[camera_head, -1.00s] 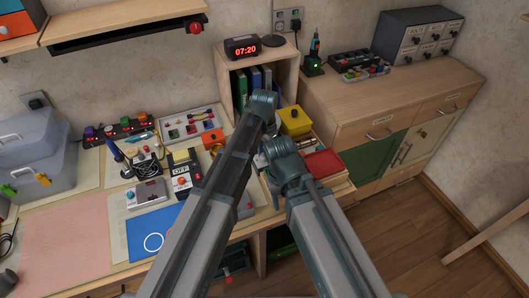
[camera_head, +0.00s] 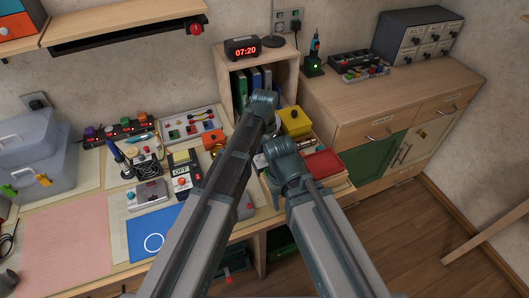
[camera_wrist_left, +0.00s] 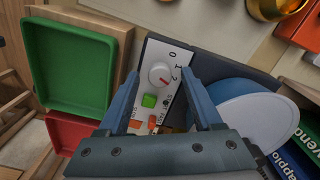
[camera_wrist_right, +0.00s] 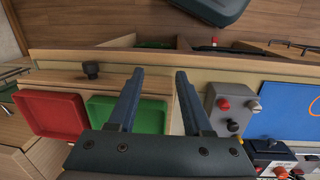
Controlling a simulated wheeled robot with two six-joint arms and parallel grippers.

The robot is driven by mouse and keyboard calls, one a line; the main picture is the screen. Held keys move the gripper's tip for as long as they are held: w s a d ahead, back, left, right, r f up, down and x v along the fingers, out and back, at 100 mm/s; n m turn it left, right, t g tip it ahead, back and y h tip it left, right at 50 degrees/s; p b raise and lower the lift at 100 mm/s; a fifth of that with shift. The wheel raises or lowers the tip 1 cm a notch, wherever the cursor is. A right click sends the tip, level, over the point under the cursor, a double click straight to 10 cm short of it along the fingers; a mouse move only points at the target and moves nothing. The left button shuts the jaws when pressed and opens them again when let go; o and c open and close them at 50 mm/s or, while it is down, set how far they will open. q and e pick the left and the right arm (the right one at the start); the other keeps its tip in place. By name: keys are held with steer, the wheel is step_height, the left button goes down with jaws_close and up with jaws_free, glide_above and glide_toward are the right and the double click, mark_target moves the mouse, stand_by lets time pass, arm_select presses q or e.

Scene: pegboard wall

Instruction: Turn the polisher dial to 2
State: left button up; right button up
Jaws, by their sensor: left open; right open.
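In the left wrist view, a white panel (camera_wrist_left: 147,97) carries a round white dial (camera_wrist_left: 161,76) with a red pointer mark. Printed digits stand along the dial's right side. The red mark points toward the lower right; I cannot tell exactly which digit it meets. A green button (camera_wrist_left: 149,101) sits below the dial. My left gripper (camera_wrist_left: 160,76) is open, with one finger on each side of the dial. I cannot tell whether the fingers touch it. My right gripper (camera_wrist_right: 160,74) is open and empty above the bench's front edge. The arms hide the dial in the head view.
A blue and white disc (camera_wrist_left: 262,122) lies right of the panel. A green tray (camera_wrist_left: 68,62) and a red tray (camera_wrist_left: 72,132) are at its left. A grey box with knobs (camera_wrist_right: 232,108) is right of my right gripper. A clock (camera_head: 243,48) stands on the shelf.

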arm_select(q)
step_height(320, 180, up, 13)
steer(key=p, duration=1.3)
steer(key=shift+r, duration=0.2)
steer(key=s+a+n, duration=0.9)
steer(key=s+a, duration=0.4)
steer(key=a, duration=0.4)
steer(key=s+d+m+y, duration=0.1)
steer(key=s+d+m, duration=0.2)
steer(key=s+d, duration=0.3)
steer(key=d, duration=0.4)
steer(key=shift+d+m, duration=0.4)
